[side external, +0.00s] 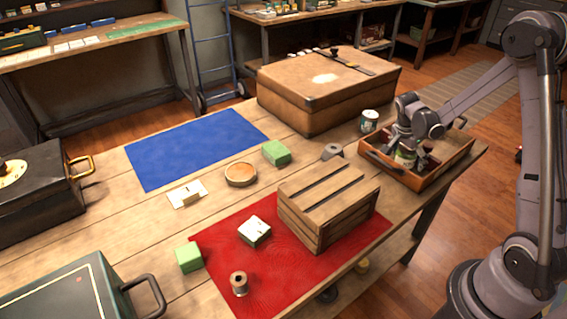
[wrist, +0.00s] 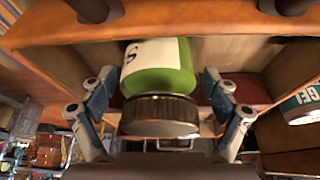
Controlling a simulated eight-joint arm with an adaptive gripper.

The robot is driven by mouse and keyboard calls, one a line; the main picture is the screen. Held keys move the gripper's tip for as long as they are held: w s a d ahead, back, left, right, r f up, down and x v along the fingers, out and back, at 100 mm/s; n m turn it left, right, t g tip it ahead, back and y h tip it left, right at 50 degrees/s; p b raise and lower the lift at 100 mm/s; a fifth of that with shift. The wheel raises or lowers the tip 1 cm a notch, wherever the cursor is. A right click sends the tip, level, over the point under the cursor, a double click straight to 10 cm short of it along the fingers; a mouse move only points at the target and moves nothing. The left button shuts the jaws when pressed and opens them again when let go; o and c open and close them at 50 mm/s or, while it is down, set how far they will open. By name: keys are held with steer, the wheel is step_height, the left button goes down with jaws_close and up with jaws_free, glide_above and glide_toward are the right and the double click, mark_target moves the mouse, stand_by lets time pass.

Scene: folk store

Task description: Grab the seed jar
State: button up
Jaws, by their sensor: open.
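A jar with a green and white label and a dark ridged lid, likely the seed jar (wrist: 158,75), is in the wooden tray (side external: 448,160). In the side external view the jar (side external: 404,158) is partly hidden by my gripper (side external: 411,150). In the wrist view my gripper (wrist: 162,108) is open, with one finger on each side of the jar. A gap shows between the right finger and the jar; the left finger is close to it, and I cannot tell if it touches.
A labelled can (side external: 369,120) stands just outside the tray, by the large brown case (side external: 325,88). A slatted wooden crate (side external: 328,205) stands on the red mat (side external: 215,243). A grey tape-like object (side external: 332,151) lies left of the tray. The blue mat (side external: 195,148) is bare.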

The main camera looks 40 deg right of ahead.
steer(key=c, duration=1.5)
steer(key=shift+o, duration=0.2)
steer(key=shift+r, duration=0.1)
